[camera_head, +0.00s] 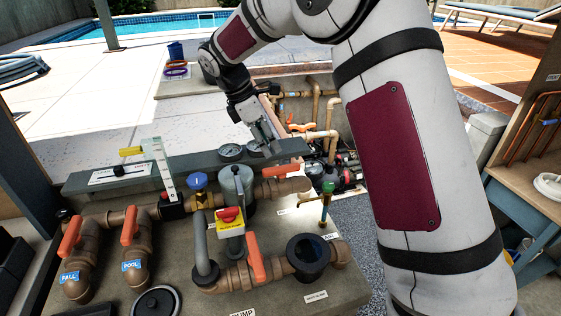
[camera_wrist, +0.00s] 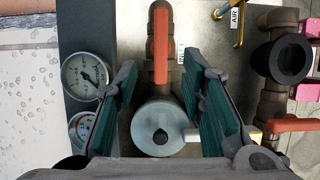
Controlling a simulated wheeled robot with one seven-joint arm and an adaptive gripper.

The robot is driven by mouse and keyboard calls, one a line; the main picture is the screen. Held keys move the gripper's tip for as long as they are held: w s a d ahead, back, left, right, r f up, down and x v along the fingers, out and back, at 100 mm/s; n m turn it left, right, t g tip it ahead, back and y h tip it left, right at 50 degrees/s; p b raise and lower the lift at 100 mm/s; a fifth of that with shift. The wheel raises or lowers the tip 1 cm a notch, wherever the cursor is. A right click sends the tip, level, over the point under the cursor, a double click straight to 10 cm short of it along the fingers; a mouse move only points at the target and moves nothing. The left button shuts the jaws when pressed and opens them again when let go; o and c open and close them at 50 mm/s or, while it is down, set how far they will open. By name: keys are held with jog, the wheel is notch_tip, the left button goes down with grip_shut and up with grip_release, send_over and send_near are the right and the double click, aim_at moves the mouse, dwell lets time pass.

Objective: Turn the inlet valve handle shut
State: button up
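An orange lever handle (camera_wrist: 161,45) on a tan pipe is in the upper middle of the wrist view, lying along the pipe. In the head view the same handle (camera_head: 281,170) is right of a grey cylinder (camera_head: 236,186). In the head view my gripper (camera_head: 266,138) is above and behind the handle, near the gauges. Contact is not visible.
Two dial gauges (camera_wrist: 86,76) lie left of my fingers. Other orange handles stand on the FALL (camera_head: 71,236) and POOL (camera_head: 130,225) pipes, with another (camera_head: 255,257) at front. A red-and-yellow switch (camera_head: 230,220) and brass tap (camera_head: 326,205) stand nearby.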

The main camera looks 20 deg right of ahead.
aim_at(281, 167)
jog(key=p+x, duration=0.1)
jog(key=x, duration=0.7)
jog(key=shift+f, duration=0.3)
jog(key=shift+c, duration=0.6)
grip_shut()
